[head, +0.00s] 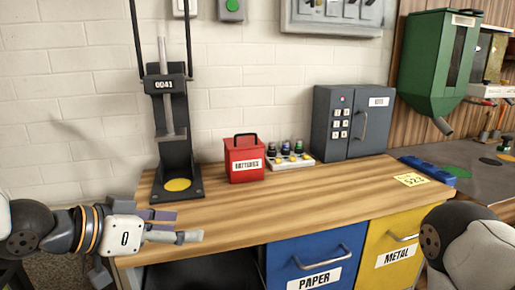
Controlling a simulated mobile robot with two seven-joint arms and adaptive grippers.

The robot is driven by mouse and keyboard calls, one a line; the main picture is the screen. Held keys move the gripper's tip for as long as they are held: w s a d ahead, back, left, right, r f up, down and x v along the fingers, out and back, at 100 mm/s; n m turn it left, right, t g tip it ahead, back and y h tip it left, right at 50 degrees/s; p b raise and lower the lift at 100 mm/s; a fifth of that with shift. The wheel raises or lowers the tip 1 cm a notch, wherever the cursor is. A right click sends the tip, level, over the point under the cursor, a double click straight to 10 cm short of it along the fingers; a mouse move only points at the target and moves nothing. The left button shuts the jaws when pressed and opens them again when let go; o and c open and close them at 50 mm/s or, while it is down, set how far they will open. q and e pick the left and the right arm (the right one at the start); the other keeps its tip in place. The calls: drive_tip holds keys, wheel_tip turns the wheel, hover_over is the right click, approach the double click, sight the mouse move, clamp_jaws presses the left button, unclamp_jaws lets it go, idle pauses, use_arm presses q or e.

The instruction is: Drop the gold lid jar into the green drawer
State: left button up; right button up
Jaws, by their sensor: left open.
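My left gripper (180,226) is open and empty over the front left edge of the workbench, pointing right. My right arm shows at the lower right, but its gripper is outside the view. No green drawer shows; the bench front has a blue drawer (303,260) marked PAPER and a yellow drawer (380,258) marked METAL, both apparently shut. A small white tray (291,166) at the back of the bench holds several small jars with dark bodies and yellowish spots in front. I cannot tell whether one is the gold lid jar.
The wooden bench top (290,205) is clear in front. A black press (172,140) stands at the back left, beside a red batteries box (244,160). A grey safe (350,122) stands at the back right. A green hopper (437,62) hangs further right.

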use_arm(q)
drive_tip(key=s+a, duration=1.3)
drive_tip(key=s, duration=0.1)
drive_tip(key=shift+s+a, duration=0.2)
